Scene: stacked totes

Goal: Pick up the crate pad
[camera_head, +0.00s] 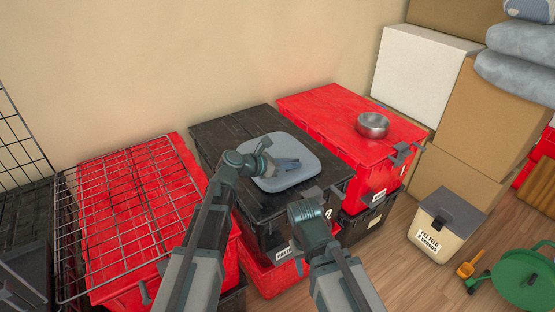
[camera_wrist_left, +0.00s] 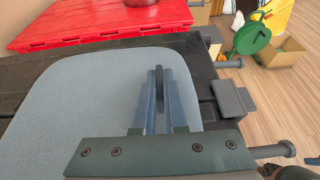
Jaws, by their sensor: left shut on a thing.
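The crate pad (camera_head: 280,180) is a grey-blue rounded pad lying on top of a black tote (camera_head: 215,130). In the left wrist view the pad (camera_wrist_left: 80,100) fills much of the picture and looks flat. My left gripper (camera_head: 294,163) is over the pad's middle in the head view, with its fingers close together and shut on the pad. The fingers also show in the left wrist view (camera_wrist_left: 160,80). The pinched bit of pad between the fingers is mostly hidden. My right arm shows at the bottom centre of the head view, but its fingers are not visible.
A red tote (camera_head: 325,105) with a metal bowl (camera_head: 373,125) on top stands behind right. A wire panel (camera_head: 130,210) lies over a red tote on the left. Boxes and a lidded bin (camera_head: 440,232) stand on the right. Latches stick out from the black tote's edge.

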